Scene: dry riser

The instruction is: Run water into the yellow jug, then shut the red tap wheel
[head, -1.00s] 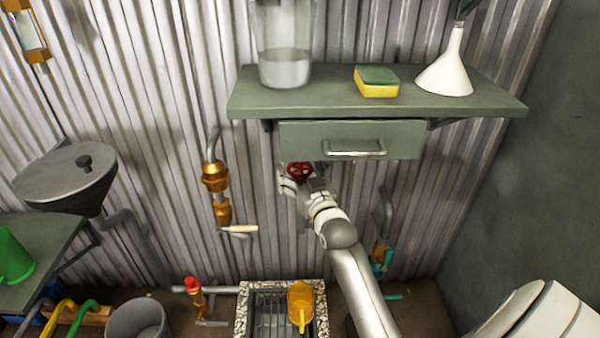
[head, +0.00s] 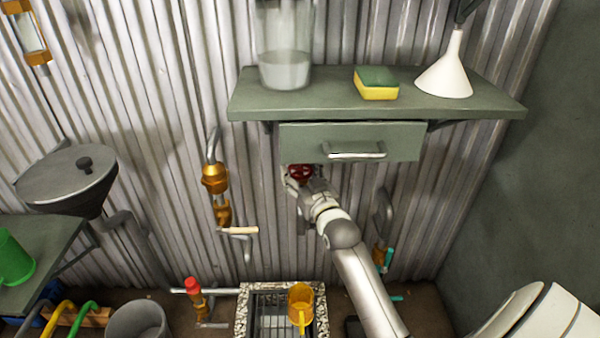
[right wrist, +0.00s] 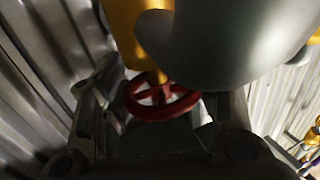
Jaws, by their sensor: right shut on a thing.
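The red tap wheel (head: 301,171) is below the drawer, against the corrugated wall. It also shows in the right wrist view (right wrist: 160,113), under a brass valve body (right wrist: 124,30). My right gripper (head: 303,181) is at the wheel and shut on it, with a finger on either side of the wheel in the wrist view. The yellow jug (head: 301,298) stands on the grate low in the head view, below the gripper. I see no water stream, and I cannot see into the jug well enough to tell its level. My left gripper is out of view.
A shelf (head: 330,97) with a glass jar, sponge (head: 376,83) and white funnel (head: 447,70) overhangs the wheel; its drawer (head: 300,141) is just above. Brass valves (head: 216,180) flank my arm. A grey bucket (head: 137,320) stands at lower left.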

